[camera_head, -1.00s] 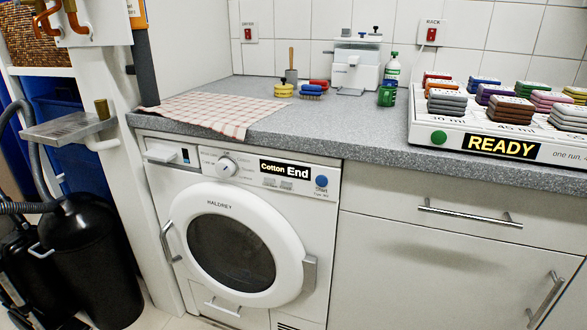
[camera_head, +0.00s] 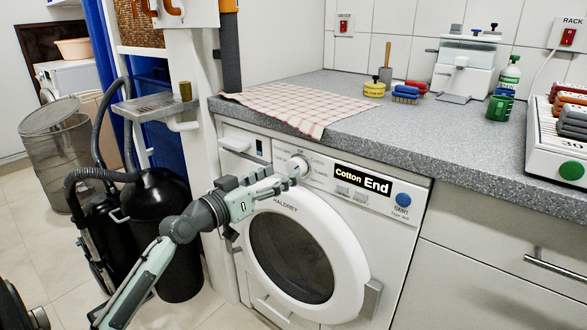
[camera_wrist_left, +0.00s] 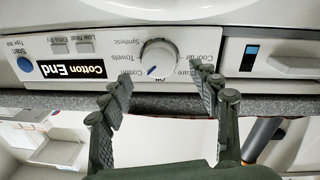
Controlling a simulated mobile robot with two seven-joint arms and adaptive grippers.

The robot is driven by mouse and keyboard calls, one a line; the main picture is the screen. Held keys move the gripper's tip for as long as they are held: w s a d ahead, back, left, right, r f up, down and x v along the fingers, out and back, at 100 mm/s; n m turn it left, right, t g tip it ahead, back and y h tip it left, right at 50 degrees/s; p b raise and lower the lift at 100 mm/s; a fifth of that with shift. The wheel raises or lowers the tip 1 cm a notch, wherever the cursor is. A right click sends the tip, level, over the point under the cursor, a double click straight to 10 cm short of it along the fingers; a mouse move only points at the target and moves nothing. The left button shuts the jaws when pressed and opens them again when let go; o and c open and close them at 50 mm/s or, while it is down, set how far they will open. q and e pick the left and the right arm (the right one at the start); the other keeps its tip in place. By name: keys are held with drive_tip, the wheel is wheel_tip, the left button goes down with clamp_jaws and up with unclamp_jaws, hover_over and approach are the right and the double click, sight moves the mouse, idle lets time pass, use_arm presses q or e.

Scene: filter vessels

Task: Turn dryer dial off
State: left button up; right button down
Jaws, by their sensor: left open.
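The dryer dial (camera_head: 298,167) is a round white knob on the front panel of the white dryer (camera_head: 352,262). It also shows in the left wrist view (camera_wrist_left: 159,57), upside down, with its blue pointer mark at the lower left, towards the Cotton label. My left gripper (camera_head: 284,181) is open right by the dial. In the left wrist view my left gripper (camera_wrist_left: 159,84) has its fingertips spread to either side of the dial's lower edge; I cannot tell whether they touch it. The display (camera_head: 362,180) reads "Cotton End". My right gripper is not in view.
A checked cloth (camera_head: 290,107) hangs slightly over the worktop edge (camera_head: 400,150) above the panel. A blue Start button (camera_head: 403,200) is right of the display. A black vacuum cleaner (camera_head: 155,210) and a metal shelf (camera_head: 150,108) stand left of the dryer.

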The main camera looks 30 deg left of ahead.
sight(293, 168)
use_arm(q)
drive_tip(key=shift+w+d+f, duration=0.1)
drive_tip(key=shift+w+d, duration=0.05)
drive_tip(key=shift+w, duration=0.7)
drive_tip(key=shift+w+d, duration=0.1)
drive_tip(key=shift+w, duration=0.75)
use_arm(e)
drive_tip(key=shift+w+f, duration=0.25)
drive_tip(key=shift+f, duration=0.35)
use_arm(q)
drive_tip(key=c, duration=1.2)
drive_tip(key=shift+o, duration=0.2)
